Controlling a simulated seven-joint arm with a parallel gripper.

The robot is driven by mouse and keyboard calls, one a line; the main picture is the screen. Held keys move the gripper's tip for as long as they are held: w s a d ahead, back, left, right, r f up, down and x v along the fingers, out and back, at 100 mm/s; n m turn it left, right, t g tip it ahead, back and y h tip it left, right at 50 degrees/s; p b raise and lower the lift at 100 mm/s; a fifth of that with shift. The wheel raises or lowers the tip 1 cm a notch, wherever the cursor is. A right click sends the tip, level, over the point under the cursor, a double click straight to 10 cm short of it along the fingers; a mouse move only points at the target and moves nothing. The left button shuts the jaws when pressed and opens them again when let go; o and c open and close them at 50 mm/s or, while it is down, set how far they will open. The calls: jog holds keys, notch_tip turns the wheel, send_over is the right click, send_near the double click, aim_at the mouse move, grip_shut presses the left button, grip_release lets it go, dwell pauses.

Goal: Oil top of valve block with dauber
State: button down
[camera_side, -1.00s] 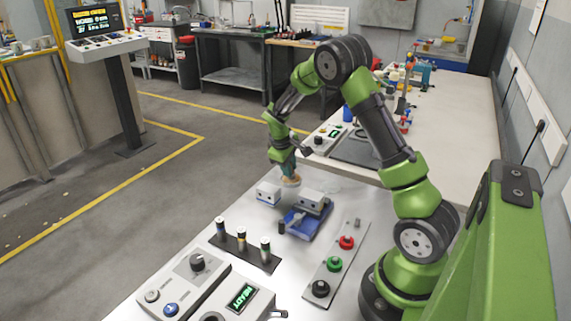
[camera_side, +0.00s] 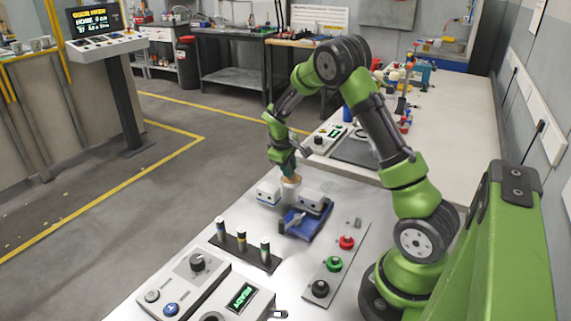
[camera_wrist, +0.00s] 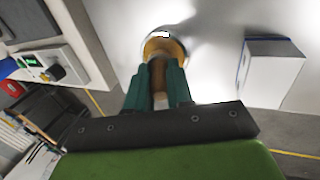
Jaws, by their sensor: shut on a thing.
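My gripper (camera_side: 287,172) points down over the light bench. In the wrist view its teal fingers (camera_wrist: 157,88) are shut on the tan handle of the dauber (camera_wrist: 157,75). The dauber's tan end also shows in the side view (camera_side: 290,179), just above or inside a whitish round cup-like piece (camera_side: 290,190); I cannot tell which. A grey-white block (camera_side: 312,200), probably the valve block, sits at the back of a blue fixture (camera_side: 303,222), right of the dauber. Its top looks uncovered.
A smaller white block (camera_side: 267,193) stands close left of the dauber. A rack with several vials (camera_side: 243,250), a button strip (camera_side: 334,264) and a control box (camera_side: 243,297) lie nearer the camera. Clear bench lies behind the blue fixture.

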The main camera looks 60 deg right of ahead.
jog(key=shift+r, duration=3.5)
